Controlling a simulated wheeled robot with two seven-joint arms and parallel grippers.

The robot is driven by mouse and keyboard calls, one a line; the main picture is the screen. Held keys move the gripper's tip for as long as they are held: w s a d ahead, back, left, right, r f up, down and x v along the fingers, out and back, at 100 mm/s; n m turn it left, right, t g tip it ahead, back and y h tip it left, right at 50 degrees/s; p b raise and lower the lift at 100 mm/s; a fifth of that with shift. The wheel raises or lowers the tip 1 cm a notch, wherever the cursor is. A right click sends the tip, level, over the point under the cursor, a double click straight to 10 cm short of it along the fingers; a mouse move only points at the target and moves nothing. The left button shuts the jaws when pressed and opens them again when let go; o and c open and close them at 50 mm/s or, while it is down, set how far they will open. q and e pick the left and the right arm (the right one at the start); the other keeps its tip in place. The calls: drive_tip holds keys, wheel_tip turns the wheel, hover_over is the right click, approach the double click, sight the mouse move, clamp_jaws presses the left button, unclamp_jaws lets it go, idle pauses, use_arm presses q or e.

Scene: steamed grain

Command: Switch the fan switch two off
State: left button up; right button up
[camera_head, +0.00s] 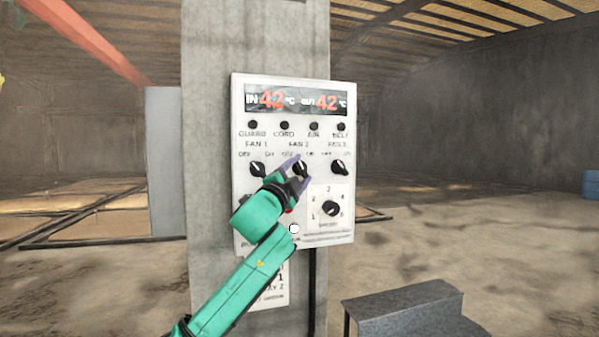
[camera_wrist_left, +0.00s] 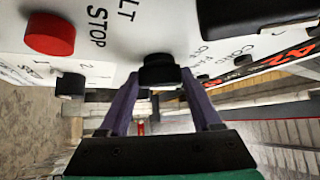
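The control panel (camera_head: 239,120) is a white box on a grey pillar. The black fan 2 knob (camera_head: 300,168) is the middle of three knobs under the fan labels. My left gripper (camera_head: 299,174) is at this knob, with its purple fingers apart. In the left wrist view, a black knob (camera_wrist_left: 158,70) sits between the two fingertips of the left gripper (camera_wrist_left: 159,82). Whether the fingers touch the knob I cannot tell. The green wrist covers the lower left of the panel in the head view. My right gripper is not in view.
A numbered dial (camera_head: 331,208) is below. A red stop button (camera_wrist_left: 50,34) shows in the wrist view. A grey metal box (camera_head: 405,308) stands at lower right.

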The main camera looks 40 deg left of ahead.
use_arm(q)
drive_tip(key=n+b, duration=0.1)
drive_tip(key=f+n+y+b, duration=0.1)
drive_tip(key=b, duration=0.1)
drive_tip(key=shift+t+y, duration=0.3)
drive_tip(key=shift+t, duration=0.1)
drive_tip(key=shift+w+r+n+b, duration=0.1)
drive_tip(key=shift+r+n+b, duration=0.2)
drive_tip(key=shift+n+b, duration=0.25)
drive_tip(key=shift+r, duration=0.1)
drive_tip(key=o, duration=1.4)
